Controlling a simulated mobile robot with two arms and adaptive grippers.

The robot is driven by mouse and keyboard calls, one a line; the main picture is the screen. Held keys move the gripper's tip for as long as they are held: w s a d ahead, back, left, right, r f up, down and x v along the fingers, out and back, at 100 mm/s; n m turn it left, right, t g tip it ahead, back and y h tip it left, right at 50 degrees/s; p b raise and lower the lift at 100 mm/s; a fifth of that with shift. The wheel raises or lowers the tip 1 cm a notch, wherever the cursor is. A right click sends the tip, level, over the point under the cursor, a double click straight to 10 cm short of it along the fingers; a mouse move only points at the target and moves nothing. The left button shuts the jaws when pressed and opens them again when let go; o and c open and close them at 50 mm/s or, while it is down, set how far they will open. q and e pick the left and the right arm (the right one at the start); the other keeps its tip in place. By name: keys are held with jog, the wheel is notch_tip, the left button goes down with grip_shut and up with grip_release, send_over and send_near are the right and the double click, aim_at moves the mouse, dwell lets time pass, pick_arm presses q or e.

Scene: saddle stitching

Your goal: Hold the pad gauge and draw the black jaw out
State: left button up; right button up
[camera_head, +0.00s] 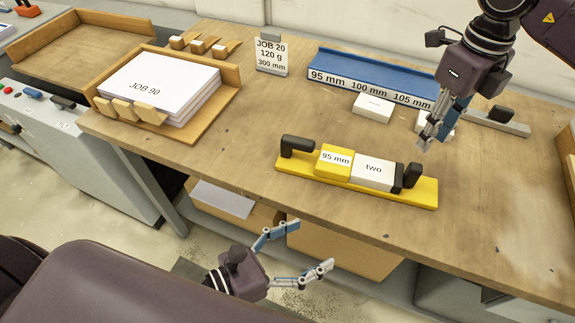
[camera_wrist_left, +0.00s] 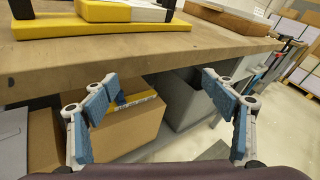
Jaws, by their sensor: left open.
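The yellow pad gauge (camera_head: 330,181) lies on the table, with a black upright jaw at its left end. A yellow 95 mm block (camera_head: 334,160) and a white block marked "two" (camera_head: 373,172) sit on it side by side. The black jaw (camera_head: 408,176) stands at its right end, against the white block. My left gripper (camera_head: 312,245) is open and empty, in front of and below the table edge. The left wrist view shows the gauge (camera_wrist_left: 100,27) above its fingers. My right gripper (camera_head: 426,140) hangs above and behind the black jaw, apart from it; its finger gap is unclear.
A blue rack (camera_head: 365,68) marked 95, 100 and 105 mm stands behind, with white blocks (camera_head: 373,107) before it. A tray of JOB 90 paper (camera_head: 150,88) is at left. A grey bar with a black knob (camera_head: 497,120) lies at right. Boxes (camera_head: 340,250) stand under the table.

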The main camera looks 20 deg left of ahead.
pick_arm(q)
notch_tip(320, 180, up, 3)
jog(key=n+t+y, duration=0.5)
jog(key=t+y, duration=0.2)
jog(key=y, duration=0.3)
send_near(296, 146)
jog(key=w, duration=0.2)
jog(key=w+d, duration=0.1)
jog(key=shift+w+d+r, duration=0.1)
jog(key=shift+w+r, duration=0.05)
jog(key=shift+r, duration=0.2)
jog(key=shift+w+a+n+g, duration=0.15)
jog(key=shift+a+n+g, duration=0.1)
jog(key=shift+n+g, duration=0.05)
jog(key=shift+w+a+y, duration=0.1)
jog(key=shift+w+y, duration=0.15)
jog(key=shift+y, duration=0.15)
jog(key=w, duration=0.7)
jog(key=shift+w, duration=0.2)
jog(key=shift+c, duration=0.3)
